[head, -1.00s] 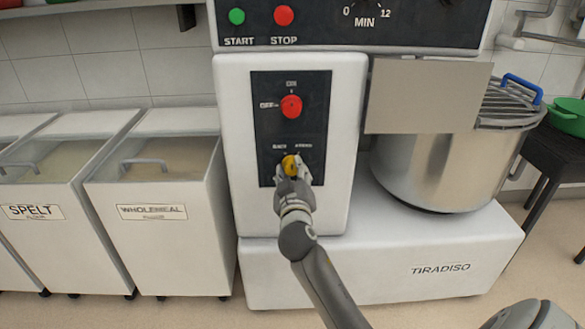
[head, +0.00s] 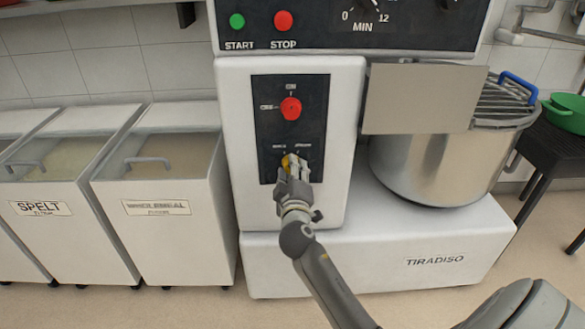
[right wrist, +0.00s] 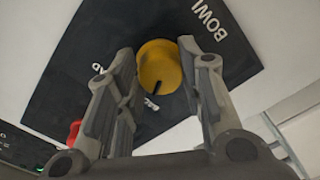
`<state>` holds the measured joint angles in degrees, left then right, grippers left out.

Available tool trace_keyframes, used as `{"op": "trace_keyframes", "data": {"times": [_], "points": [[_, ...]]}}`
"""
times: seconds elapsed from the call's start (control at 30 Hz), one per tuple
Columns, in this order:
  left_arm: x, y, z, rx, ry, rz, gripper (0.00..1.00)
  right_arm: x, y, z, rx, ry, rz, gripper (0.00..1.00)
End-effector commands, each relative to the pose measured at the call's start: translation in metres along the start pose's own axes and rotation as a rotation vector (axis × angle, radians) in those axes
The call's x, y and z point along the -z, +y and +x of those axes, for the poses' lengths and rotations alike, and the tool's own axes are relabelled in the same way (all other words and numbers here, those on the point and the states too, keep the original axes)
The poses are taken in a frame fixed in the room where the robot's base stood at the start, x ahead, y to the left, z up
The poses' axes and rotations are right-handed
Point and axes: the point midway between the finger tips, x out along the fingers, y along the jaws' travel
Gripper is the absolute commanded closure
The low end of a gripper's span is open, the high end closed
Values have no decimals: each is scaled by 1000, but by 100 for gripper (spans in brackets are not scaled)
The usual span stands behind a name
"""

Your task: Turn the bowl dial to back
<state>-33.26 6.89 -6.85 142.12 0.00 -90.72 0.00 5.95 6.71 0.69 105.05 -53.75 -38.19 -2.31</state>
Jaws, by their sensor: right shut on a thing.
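The bowl dial (head: 285,162) is a small yellow knob low on the black panel (head: 263,140) of the white mixer. My right gripper (head: 293,166) is shut on it and hides most of it in the head view. In the right wrist view the dial (right wrist: 160,66) sits between the two grey fingers, with a dark pointer mark on its near side. Part of the word BOWL (right wrist: 208,20) shows on the panel; the fingers partly cover the smaller labels, and I cannot tell exactly which one the mark points to. My left gripper is not in view.
A red knob (head: 291,108) is above the dial. START (head: 237,21) and STOP (head: 284,20) buttons are higher up. The steel bowl (head: 430,165) with a guard is to the right. White flour bins (head: 165,235) stand to the left, with floor in front.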

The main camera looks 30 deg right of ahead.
Motion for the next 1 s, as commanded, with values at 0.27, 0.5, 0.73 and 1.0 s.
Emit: {"op": "trace_keyframes", "data": {"times": [0.27,0.5,0.73,1.0], "points": [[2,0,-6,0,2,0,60,0,0,0,2,0,-57,88],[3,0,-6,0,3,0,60,0,-1,0,1,0,-71,88],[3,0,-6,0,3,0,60,0,-1,0,1,0,-71,88],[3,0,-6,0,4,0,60,0,0,0,1,0,-70,42]]}}
